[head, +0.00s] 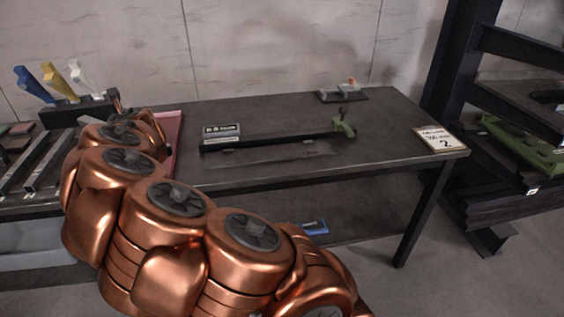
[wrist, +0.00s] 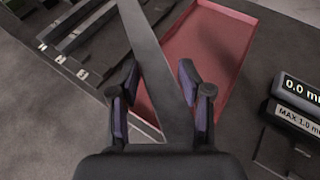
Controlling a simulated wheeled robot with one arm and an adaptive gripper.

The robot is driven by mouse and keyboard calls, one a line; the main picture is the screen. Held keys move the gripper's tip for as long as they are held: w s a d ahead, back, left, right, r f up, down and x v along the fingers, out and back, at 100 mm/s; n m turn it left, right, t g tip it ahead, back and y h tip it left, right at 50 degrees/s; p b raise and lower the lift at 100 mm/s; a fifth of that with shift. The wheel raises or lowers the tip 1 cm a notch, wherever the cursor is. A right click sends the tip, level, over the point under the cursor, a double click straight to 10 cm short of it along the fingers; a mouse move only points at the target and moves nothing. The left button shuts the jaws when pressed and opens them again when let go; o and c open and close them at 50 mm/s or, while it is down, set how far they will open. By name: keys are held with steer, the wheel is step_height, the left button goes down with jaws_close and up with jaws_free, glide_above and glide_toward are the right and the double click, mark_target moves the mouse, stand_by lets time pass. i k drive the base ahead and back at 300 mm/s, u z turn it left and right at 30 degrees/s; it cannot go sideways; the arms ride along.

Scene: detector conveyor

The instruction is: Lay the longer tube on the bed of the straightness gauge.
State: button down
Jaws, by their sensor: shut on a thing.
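My gripper (wrist: 160,82) is shut on a dark grey square tube (wrist: 150,50), which runs from the top of the wrist view back between the fingers. Its far end is out of view, and I cannot tell whether it is the longer one. In the head view my copper arm hides the gripper and most of the tube. The straightness gauge (head: 270,141) is on the bench right of my arm, with a long dark bed, a readout box at its left end and a green piece at its right. The bed looks empty. The readout (wrist: 300,92) shows 0.0 mm in the wrist view.
A red tray (wrist: 247,30) lies below the held tube, left of the gauge. A dark rack with grey bars (head: 45,165) is at the left, with blue, yellow and white-handled tools behind.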

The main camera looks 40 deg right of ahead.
mark_target(270, 153)
steer(key=u, duration=0.3)
steer(key=i, duration=0.85)
steer(key=u, duration=0.15)
